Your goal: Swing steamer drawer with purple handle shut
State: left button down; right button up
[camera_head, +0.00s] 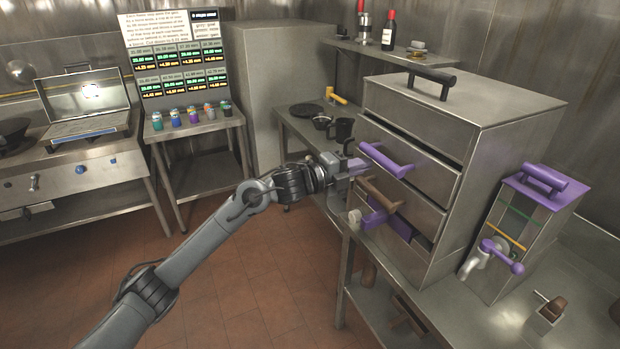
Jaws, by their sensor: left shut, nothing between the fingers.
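The steel steamer cabinet (478,118) stands on the counter at the right, with stacked drawers facing left. The drawer with the purple handle (385,159) is the upper one. A dark gap shows along its top edge, so its front appears to stand slightly out from the cabinet. My left gripper (358,166) is shut and empty, just left of the purple handle. I cannot tell whether it touches the handle or the drawer front. My right gripper is not in view.
A brown handle (380,192) and another purple part (384,218) sit below on the steamer front. A purple-topped dispenser (515,225) stands to the right. Dark mugs (340,129) stand on the counter behind my gripper. The tiled floor (250,275) is clear.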

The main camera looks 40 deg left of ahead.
pick_arm(q)
jog(key=b+v, duration=0.3)
jog(key=v, duration=0.6)
jog(key=s+d+f+n+g+h, duration=0.15)
jog(key=s+d+f, duration=0.3)
jog(key=f, duration=0.75)
jog(key=s+d+f+n+g+y, duration=0.1)
jog(key=s+d+f+n+g, duration=0.15)
jog(key=d+f, duration=0.65)
jog(key=s+d+f+n+g+y, duration=0.1)
jog(key=s+d+f+n+y, duration=0.15)
jog(key=s+f+n, duration=0.4)
jog(key=s+d+f+n+g+y, duration=0.1)
jog(key=s+d+f+n+g, duration=0.15)
jog(key=s+f, duration=0.7)
jog(key=s+f+n+g+y, duration=0.25)
jog(key=s+n+g, duration=0.4)
jog(key=s, duration=0.35)
notch_tip(320, 180, up, 17)
jog(key=p, duration=1.5)
jog(key=shift+s+a+f+t+p, duration=0.15)
jog(key=shift+s+a+t+p, duration=0.15)
jog(key=shift+s+p, duration=0.1)
